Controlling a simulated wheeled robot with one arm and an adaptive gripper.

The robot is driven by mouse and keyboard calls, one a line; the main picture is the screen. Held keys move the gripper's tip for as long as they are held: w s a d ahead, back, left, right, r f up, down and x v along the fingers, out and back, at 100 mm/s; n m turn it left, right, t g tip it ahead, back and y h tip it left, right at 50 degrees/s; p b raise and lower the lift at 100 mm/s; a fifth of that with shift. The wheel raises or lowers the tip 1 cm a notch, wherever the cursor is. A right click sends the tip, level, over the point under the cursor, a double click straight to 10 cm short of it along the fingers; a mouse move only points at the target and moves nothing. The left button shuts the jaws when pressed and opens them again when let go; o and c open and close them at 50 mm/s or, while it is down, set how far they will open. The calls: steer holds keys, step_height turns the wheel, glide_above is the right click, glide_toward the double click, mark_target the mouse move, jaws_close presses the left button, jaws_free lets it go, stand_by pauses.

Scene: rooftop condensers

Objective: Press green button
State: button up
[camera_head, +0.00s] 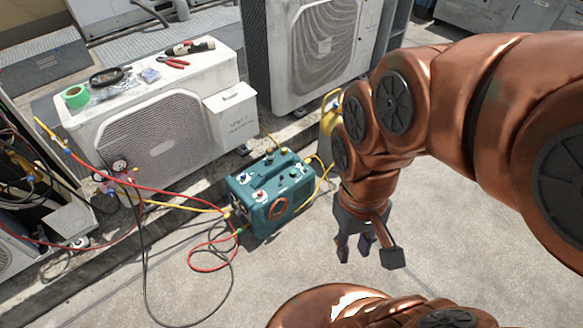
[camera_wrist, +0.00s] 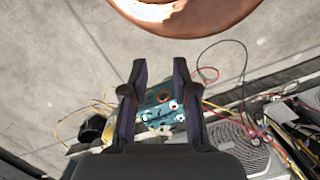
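A teal machine (camera_head: 268,205) stands on the concrete floor near the middle of the head view. Its top carries several small coloured knobs or buttons and a handle. They are too small for me to tell surely which is the green button. My gripper (camera_head: 368,252) hangs to the right of the machine and nearer the camera, fingers pointing down, apart from it. In the wrist view my gripper (camera_wrist: 159,68) is open and empty. The teal machine (camera_wrist: 152,116) shows between and beyond the fingers, partly hidden by them.
A white condenser unit (camera_head: 160,140) stands behind the machine, with tools and green tape (camera_head: 75,96) on it. Red, yellow and black hoses (camera_head: 145,190) run to the machine's left side. A larger condenser (camera_head: 315,50) stands at the back.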

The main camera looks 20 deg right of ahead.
jaws_close()
stand_by(1.2)
